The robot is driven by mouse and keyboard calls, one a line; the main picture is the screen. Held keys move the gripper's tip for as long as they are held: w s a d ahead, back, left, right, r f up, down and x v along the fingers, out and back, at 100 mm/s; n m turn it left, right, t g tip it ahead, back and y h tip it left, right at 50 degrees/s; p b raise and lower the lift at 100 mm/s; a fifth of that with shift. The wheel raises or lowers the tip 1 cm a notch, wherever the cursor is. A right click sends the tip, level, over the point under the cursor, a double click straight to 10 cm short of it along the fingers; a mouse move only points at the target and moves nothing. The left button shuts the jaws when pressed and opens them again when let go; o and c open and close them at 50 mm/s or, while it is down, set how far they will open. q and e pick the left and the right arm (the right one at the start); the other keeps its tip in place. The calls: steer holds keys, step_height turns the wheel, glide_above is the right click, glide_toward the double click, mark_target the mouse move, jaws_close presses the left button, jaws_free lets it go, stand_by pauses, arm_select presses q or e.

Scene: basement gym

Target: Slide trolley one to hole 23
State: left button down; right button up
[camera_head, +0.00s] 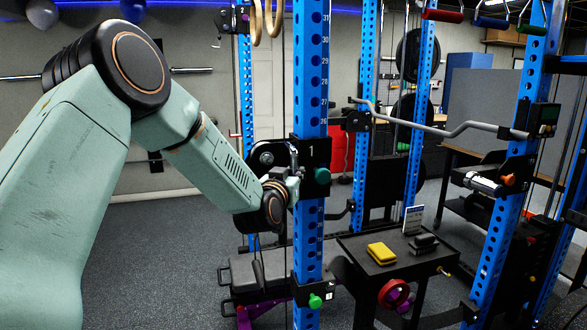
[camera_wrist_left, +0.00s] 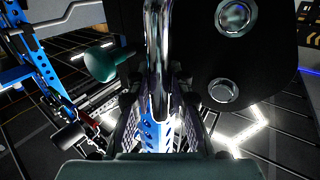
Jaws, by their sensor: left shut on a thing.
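Trolley one (camera_head: 312,154), a black block marked "1", sits on the front blue numbered upright (camera_head: 309,72). Labels 31 down to 26 show above it; the hole at its own height is covered. Its teal knob (camera_head: 322,176) faces right and also shows in the left wrist view (camera_wrist_left: 101,62). My left gripper (camera_head: 291,186) is at the trolley's left side, shut on its chrome handle (camera_wrist_left: 158,50). In the left wrist view, the dark fingers (camera_wrist_left: 159,128) lie on both sides of this bar. A black plate (camera_wrist_left: 265,65) fills the upper right there. My right gripper is out of view.
A lower black bracket with a green knob (camera_head: 315,301) is on the same upright. A small black table (camera_head: 352,246) with a yellow block (camera_head: 381,253) stands to the right. A bent bar (camera_head: 435,128) spans the right uprights. A bench (camera_head: 262,271) is behind the upright.

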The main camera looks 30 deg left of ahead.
arm_select(q)
steer(key=shift+f+b, duration=0.55)
steer(key=shift+f, duration=0.95)
steer(key=shift+r, duration=0.1)
steer(key=c, duration=1.2)
jaws_free()
steer(key=shift+r, duration=0.1)
steer(key=v, duration=1.2)
